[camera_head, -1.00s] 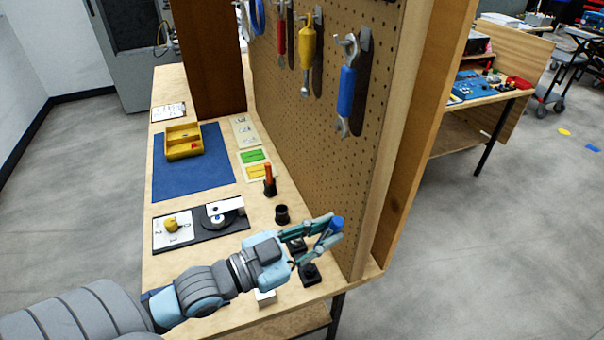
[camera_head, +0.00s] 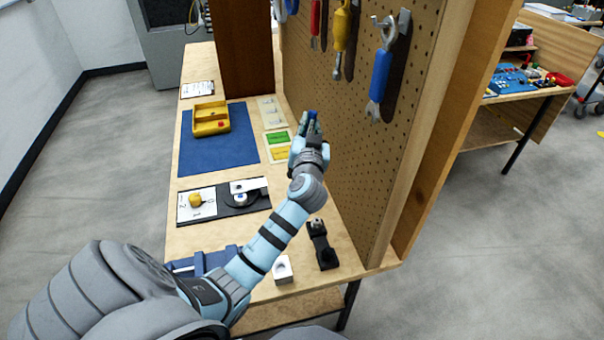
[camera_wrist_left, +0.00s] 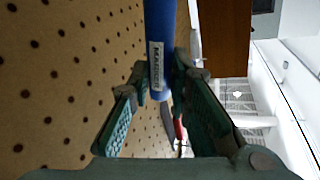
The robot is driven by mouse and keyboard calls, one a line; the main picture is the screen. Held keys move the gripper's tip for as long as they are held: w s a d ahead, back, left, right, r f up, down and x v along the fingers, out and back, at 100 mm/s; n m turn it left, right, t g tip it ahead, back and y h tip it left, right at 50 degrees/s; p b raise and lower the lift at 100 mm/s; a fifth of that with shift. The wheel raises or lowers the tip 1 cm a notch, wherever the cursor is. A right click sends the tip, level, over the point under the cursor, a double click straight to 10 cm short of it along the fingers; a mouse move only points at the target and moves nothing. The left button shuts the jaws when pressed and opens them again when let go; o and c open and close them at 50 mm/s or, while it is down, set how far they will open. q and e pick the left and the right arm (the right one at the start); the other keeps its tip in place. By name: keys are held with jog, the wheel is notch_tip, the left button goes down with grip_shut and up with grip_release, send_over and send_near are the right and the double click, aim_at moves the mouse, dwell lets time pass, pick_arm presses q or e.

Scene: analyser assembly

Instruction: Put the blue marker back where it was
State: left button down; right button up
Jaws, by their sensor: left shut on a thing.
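The blue marker (camera_head: 312,115) is between the fingers of my left gripper (camera_head: 309,127), which is shut on it. In the left wrist view the marker (camera_wrist_left: 160,40), with a white label, runs up between the fingertips of the gripper (camera_wrist_left: 158,82), close to the pegboard. In the head view the gripper is above the right part of the bench, beside the pegboard. The black cup and the orange marker in its black stand, seen earlier on the bench, are hidden behind my gripper and arm. My right gripper is not in view.
The pegboard (camera_head: 345,150) with hanging tools bounds the bench on the right; a blue-handled wrench (camera_head: 381,75) hangs nearest. Green and yellow cards (camera_head: 278,137), a yellow box (camera_head: 211,128) on a blue mat (camera_head: 243,160), a black tray (camera_head: 232,211) and a black fixture (camera_head: 321,250) are on the bench.

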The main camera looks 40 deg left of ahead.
pick_arm(q)
notch_tip(320, 180, down, 20)
jog(key=b, duration=0.8)
jog(key=shift+r, duration=0.2)
jog(key=c, duration=1.5)
grip_release()
jog(key=shift+f, duration=0.15)
jog(key=v, duration=0.6)
jog(key=shift+s+d+f, duration=0.15)
jog(key=shift+d+f, duration=0.05)
jog(key=r+p, duration=0.1)
jog(key=r, duration=0.1)
jog(key=r+p, duration=0.1)
jog(key=r, duration=0.2)
jog(key=r+p, duration=0.1)
jog(key=r, duration=0.2)
jog(key=shift+s+d+r, duration=0.15)
jog(key=shift+s+d, duration=0.15)
jog(key=shift+s, duration=0.1)
